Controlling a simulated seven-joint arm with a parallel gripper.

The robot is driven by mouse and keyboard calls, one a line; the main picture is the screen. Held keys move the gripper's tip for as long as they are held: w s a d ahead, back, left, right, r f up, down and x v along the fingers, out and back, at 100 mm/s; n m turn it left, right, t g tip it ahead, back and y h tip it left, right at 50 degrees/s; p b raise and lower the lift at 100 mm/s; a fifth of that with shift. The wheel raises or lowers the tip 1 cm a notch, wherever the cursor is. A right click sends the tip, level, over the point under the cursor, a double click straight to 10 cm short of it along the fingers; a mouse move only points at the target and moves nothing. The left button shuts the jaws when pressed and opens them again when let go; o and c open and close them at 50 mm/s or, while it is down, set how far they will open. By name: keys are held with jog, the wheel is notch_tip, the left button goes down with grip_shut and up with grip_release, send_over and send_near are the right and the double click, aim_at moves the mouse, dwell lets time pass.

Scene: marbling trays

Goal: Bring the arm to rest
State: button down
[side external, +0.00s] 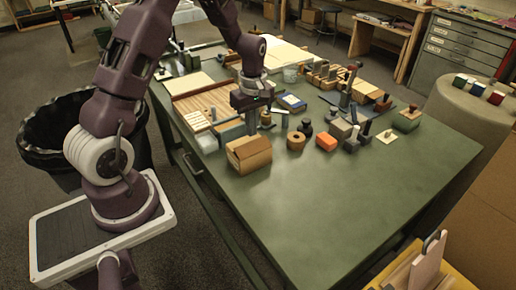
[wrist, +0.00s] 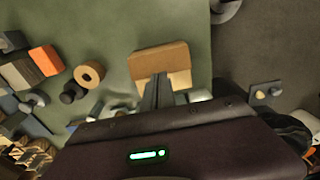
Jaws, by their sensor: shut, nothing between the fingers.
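My gripper (side external: 251,122) hangs from my purple arm over the far left part of the green table (side external: 346,215), among small tools and blocks. In the wrist view my gripper (wrist: 157,78) shows as dark fingers, close together, with nothing between them. The fingers overlap a tan box-like block (wrist: 160,57) in that view. The same brown block (side external: 249,155) sits just in front of my gripper in the side view. I cannot tell how high the fingertips are above the table, or whether they touch anything.
An orange block (side external: 326,141) and a brown ring-shaped roll (side external: 296,140) stand nearby. Wooden slatted trays (side external: 202,105) lie behind at the left. Several dark tools and blocks crowd the right. The table's front half is clear. A black bin (side external: 60,125) stands beside the table.

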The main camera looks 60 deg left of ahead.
jog(key=shift+d+r, duration=0.2)
jog(key=shift+r, duration=0.7)
jog(key=shift+d+r, duration=0.1)
jog(key=shift+r, duration=0.1)
jog(key=s+d+r+m+t, duration=0.1)
jog(key=s+d+r+m, duration=0.2)
jog(key=r, duration=0.4)
jog(key=s+d+r+m+t, duration=0.1)
jog(key=s+d+r+m, duration=0.15)
jog(key=d+r, duration=0.3)
jog(key=s+d+r+m+t, duration=0.1)
jog(key=s+d+r+m, duration=0.2)
jog(key=s+m, duration=0.3)
jog(key=s+d+r+m+t, duration=0.2)
jog(key=s+d+r+m, duration=0.2)
jog(key=s, duration=0.7)
jog(key=shift+d+r+m+t+h, duration=0.25)
jog(key=shift+d+m, duration=0.3)
jog(key=shift+m, duration=0.7)
jog(key=shift+w, duration=0.1)
